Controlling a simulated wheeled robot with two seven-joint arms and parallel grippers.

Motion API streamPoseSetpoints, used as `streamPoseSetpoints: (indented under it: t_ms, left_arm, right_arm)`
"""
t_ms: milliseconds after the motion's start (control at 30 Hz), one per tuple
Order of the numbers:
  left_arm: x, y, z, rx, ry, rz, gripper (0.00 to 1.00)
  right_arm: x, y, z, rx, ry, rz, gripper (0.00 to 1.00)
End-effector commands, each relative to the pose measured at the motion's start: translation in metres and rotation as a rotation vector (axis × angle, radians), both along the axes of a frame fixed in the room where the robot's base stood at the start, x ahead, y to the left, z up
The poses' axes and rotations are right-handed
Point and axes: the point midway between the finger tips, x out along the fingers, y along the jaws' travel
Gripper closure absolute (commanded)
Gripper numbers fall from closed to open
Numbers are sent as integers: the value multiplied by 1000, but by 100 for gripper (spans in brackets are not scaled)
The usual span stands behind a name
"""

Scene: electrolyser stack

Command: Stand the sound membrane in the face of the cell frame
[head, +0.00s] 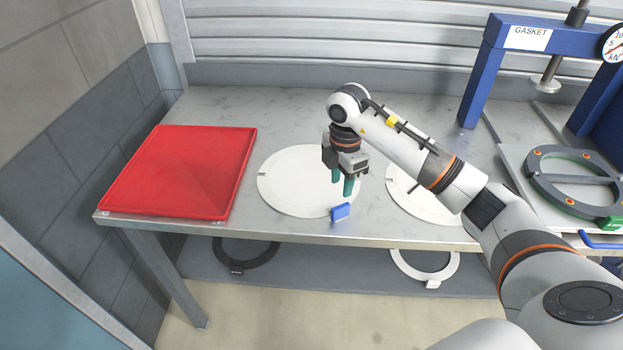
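A large white disc (290,185), which looks like a membrane, lies flat on the bench right of the red tray. A blue tab (341,212) sits at its front right edge. A second white disc (408,194) lies to the right, partly hidden behind my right arm. My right gripper (342,185) points down over the right part of the first disc, just above and behind the blue tab. Its teal fingers are apart with nothing seen between them. A dark grey ring (541,180) with orange marks, perhaps the cell frame, lies flat at the far right. My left gripper is out of view.
An empty red tray (180,172) lies at the bench's left end. A blue press (482,75) labelled GASKET stands at the right, with a gauge. A lower shelf holds a black ring (245,256) and a white ring (424,268). Bare bench (260,115) lies behind the discs.

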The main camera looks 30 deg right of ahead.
Motion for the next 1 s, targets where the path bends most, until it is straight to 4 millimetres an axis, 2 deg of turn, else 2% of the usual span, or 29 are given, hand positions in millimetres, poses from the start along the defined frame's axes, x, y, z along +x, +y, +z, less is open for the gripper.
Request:
streamPoseSetpoints:
  t_ms: [33,200,467,600,700,833,1000]
  left_arm:
    - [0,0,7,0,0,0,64]
    - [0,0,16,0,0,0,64]
    - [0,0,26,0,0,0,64]
    - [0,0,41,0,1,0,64]
    - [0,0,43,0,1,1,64]
    - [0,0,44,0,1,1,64]
    - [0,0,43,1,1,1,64]
  right_arm:
    - [-2,1,-8,2,8,1,62]
    - [-1,2,-36,4,5,3,62]
    - [0,2,-57,6,3,5,62]
    - [2,4,-77,7,5,5,62]
    - [3,3,-92,6,3,6,62]
    - [3,3,-102,6,1,7,62]
    - [3,3,-103,6,0,7,62]
